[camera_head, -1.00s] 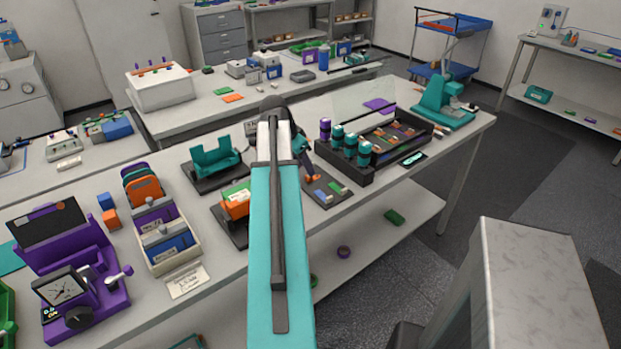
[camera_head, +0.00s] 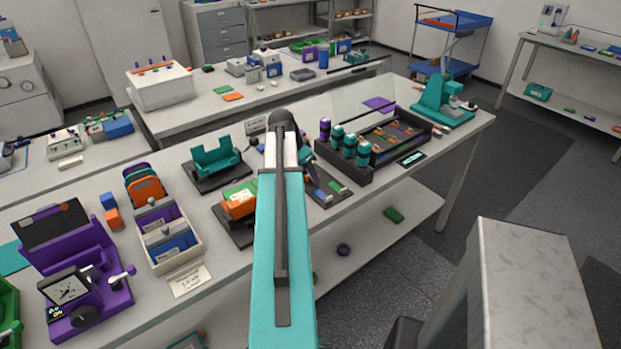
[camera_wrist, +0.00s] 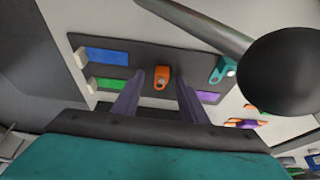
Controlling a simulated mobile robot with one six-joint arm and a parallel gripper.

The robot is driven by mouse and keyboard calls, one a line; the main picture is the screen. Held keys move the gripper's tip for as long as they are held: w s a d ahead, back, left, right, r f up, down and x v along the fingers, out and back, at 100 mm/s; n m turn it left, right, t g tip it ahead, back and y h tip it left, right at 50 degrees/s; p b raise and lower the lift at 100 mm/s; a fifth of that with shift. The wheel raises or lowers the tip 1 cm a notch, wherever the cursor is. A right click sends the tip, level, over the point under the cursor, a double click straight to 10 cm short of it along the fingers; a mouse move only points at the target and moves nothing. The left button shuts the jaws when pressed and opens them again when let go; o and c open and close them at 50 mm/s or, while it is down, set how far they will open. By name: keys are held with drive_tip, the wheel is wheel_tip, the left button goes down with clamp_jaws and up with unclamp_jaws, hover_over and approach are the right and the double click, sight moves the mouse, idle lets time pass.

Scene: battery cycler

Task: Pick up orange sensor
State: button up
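The orange sensor (camera_wrist: 161,76) is a small orange piece with a hole, on a dark grey board (camera_wrist: 185,62) in the wrist view. My gripper (camera_wrist: 160,84) is open. Its two purple fingers reach toward the board, one on each side of the sensor in the picture. I see no contact, and the remaining height above the board is hard to judge. In the head view the board (camera_head: 337,198) lies on the bench beside my teal arm, and I cannot make out the orange sensor there.
On the board are blue (camera_wrist: 107,57), green (camera_wrist: 106,84) and purple (camera_wrist: 208,97) pads and a teal bracket (camera_wrist: 222,69). In the head view, a black tray with teal-capped cylinders (camera_head: 350,146) stands close right, and an orange block (camera_head: 239,204) sits left of my arm.

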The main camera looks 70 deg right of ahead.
clamp_jaws()
drive_tip(key=shift+r, duration=0.2)
idle(0.3)
drive_tip(key=shift+r+b, duration=0.75)
drive_tip(key=shift+r, duration=0.65)
drive_tip(key=s+a+b, duration=0.1)
drive_tip(key=s+a, duration=0.1)
drive_tip(key=a, duration=0.2)
drive_tip(key=s+a+r+b, duration=0.1)
drive_tip(key=s+a, duration=0.1)
drive_tip(key=a, duration=0.2)
drive_tip(key=s+a+b, duration=0.1)
drive_tip(key=s+a, duration=0.1)
drive_tip(key=a, duration=0.2)
drive_tip(key=shift+s+r, duration=0.2)
drive_tip(key=shift+s, duration=0.05)
drive_tip(key=shift+f+b, duration=0.1)
drive_tip(key=shift+b, duration=0.75)
drive_tip(key=shift+s+a+b, duration=0.1)
drive_tip(key=shift+b, duration=0.3)
